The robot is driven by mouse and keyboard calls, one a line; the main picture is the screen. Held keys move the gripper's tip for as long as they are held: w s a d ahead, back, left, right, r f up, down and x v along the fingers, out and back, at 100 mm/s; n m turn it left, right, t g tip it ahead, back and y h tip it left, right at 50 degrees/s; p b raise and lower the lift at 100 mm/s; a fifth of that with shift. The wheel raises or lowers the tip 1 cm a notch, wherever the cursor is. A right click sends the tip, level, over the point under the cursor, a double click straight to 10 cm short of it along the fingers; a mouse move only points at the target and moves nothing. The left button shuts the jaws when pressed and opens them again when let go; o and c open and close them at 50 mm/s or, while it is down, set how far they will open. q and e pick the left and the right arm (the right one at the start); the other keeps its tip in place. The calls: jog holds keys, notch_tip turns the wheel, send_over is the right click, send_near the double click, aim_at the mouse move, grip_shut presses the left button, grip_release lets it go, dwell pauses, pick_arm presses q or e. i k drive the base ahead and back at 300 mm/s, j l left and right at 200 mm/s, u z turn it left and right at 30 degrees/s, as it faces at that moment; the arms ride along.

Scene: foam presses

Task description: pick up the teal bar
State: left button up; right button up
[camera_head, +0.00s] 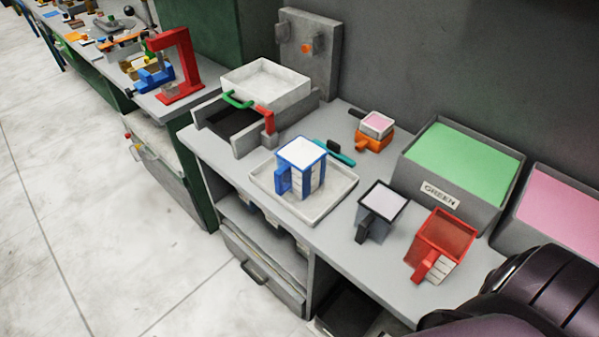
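The teal bar (341,156) lies on the grey worktop behind the white tray (323,211). A dark piece (331,148) sits at its left end; I cannot tell whether it is part of the bar. The blue and white measuring cup (300,167) stands in the tray, just left of and in front of the bar. Neither of my grippers shows in the head view. A dark, glossy part of my own body fills the lower right corner.
An orange cup with a pink-filled white cup (376,124) stands right of the bar. A black cup (380,211), a red cup (440,246) and a bin labelled GREEN (462,163) stand further right. The grey press (241,120) is at left.

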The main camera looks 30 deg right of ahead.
aim_at(334, 149)
jog(key=i+j+z, duration=0.15)
jog(key=z, duration=0.8)
